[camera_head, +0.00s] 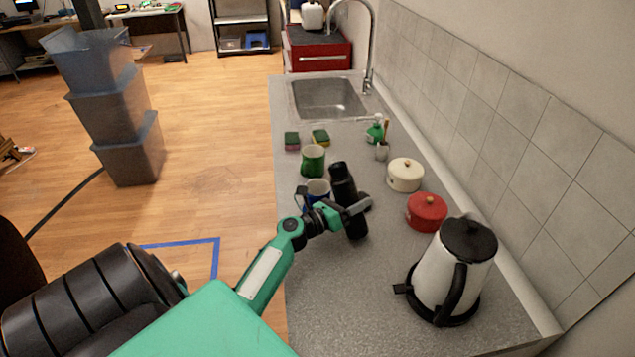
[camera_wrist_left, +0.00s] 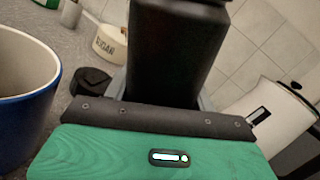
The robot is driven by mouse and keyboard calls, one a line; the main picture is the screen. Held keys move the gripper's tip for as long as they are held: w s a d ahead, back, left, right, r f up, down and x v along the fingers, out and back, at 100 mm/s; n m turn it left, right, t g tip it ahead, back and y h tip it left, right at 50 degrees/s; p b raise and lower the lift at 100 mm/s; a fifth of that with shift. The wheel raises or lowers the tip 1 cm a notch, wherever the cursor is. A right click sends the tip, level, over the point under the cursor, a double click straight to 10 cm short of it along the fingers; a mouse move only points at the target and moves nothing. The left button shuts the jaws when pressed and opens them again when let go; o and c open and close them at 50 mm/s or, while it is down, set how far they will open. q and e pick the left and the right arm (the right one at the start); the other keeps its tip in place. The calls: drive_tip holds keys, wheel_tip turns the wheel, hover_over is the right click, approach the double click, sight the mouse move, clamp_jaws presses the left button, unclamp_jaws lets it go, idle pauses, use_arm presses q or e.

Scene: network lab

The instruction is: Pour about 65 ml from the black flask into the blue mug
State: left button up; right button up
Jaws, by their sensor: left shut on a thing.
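The black flask (camera_head: 356,225) is held in my left gripper (camera_head: 347,209), which is shut around its body. In the head view its top leans a little left, toward the blue mug. The flask fills the upper middle of the left wrist view (camera_wrist_left: 175,50); its mouth is out of that frame. The blue mug (camera_head: 318,187) stands on the counter just left of the flask, partly hidden by the gripper. It shows large at the left edge of the wrist view (camera_wrist_left: 22,100), apart from the flask. Its contents are not visible. My right gripper is not in view.
A small black item (camera_wrist_left: 91,81) lies behind the flask. A green mug (camera_head: 313,161), two sponges (camera_head: 320,137), a cream pot (camera_head: 404,175), a red pot (camera_head: 427,211) and a kettle (camera_head: 452,270) stand around on the counter (camera_head: 330,300).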

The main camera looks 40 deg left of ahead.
use_arm(q)
drive_tip(key=m+g, duration=0.1)
drive_tip(key=m, duration=0.1)
drive_tip(key=shift+r+m, duration=0.15)
drive_tip(key=shift+m, duration=0.25)
drive_tip(key=shift+a+f+m, duration=0.15)
drive_tip(key=shift+m, duration=0.5)
drive_tip(key=shift+a+f+m, duration=0.1)
drive_tip(key=shift+m, duration=0.55)
drive_tip(key=shift+r, duration=0.1)
idle(0.5)
